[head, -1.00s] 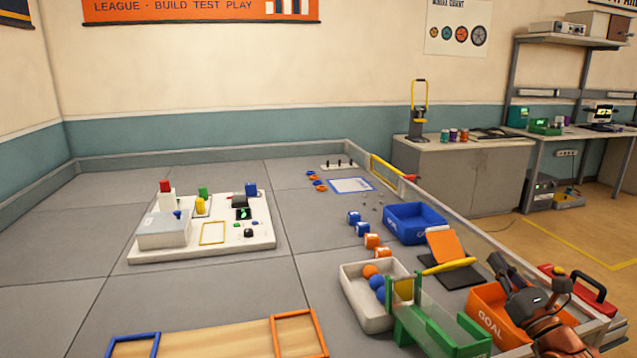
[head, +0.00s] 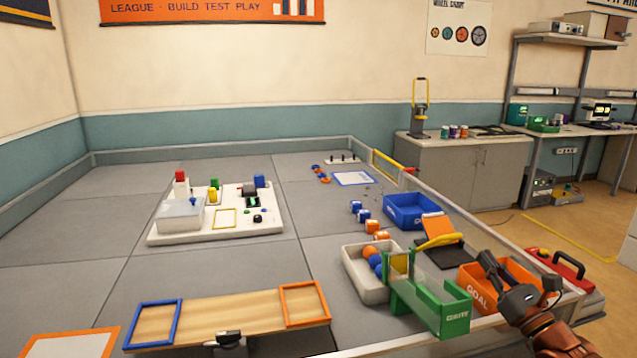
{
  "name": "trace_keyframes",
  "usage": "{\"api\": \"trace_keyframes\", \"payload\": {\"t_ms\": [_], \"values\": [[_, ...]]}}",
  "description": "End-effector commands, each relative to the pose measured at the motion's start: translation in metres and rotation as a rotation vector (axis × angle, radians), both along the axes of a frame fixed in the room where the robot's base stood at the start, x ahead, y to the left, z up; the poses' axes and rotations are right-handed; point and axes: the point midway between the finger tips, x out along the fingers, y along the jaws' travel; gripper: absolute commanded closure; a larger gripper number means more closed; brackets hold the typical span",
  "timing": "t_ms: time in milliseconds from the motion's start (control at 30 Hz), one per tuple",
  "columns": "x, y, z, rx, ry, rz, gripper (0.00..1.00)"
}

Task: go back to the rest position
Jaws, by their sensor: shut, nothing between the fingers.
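My gripper (head: 488,262) is at the lower right of the head view, at the end of my dark and copper-coloured arm. Its fingers are together with nothing between them. It appears in front of the orange GOAL bin (head: 470,280) and covers part of it. I cannot tell how high above the bin it is. No object hangs from it.
A green bin (head: 440,312) and a white tray of balls (head: 358,278) stand left of the gripper. A blue bin (head: 405,213) is behind. A red toolbox (head: 560,272) sits to the right. A white board with blocks (head: 240,232) and a wooden plank (head: 225,308) lie left; grey floor between is clear.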

Motion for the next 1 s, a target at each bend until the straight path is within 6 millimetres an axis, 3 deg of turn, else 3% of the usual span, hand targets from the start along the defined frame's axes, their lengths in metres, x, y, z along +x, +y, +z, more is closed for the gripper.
{"api": "trace_keyframes", "payload": {"t_ms": [367, 533, 700, 800, 900, 1000], "values": [[-0.015, 0.098, 0.003, -0.222, -0.055, 0.215, 1.00], [-0.042, 0.174, -0.006, -0.406, -0.107, 0.399, 1.00], [-0.098, 0.259, -0.036, -0.662, -0.178, 0.659, 1.00], [-0.139, 0.296, -0.065, -0.825, -0.217, 0.822, 1.00], [-0.184, 0.320, -0.099, -0.999, -0.257, 0.992, 1.00], [-0.229, 0.328, -0.134, -1.175, -0.293, 1.159, 1.00]]}}
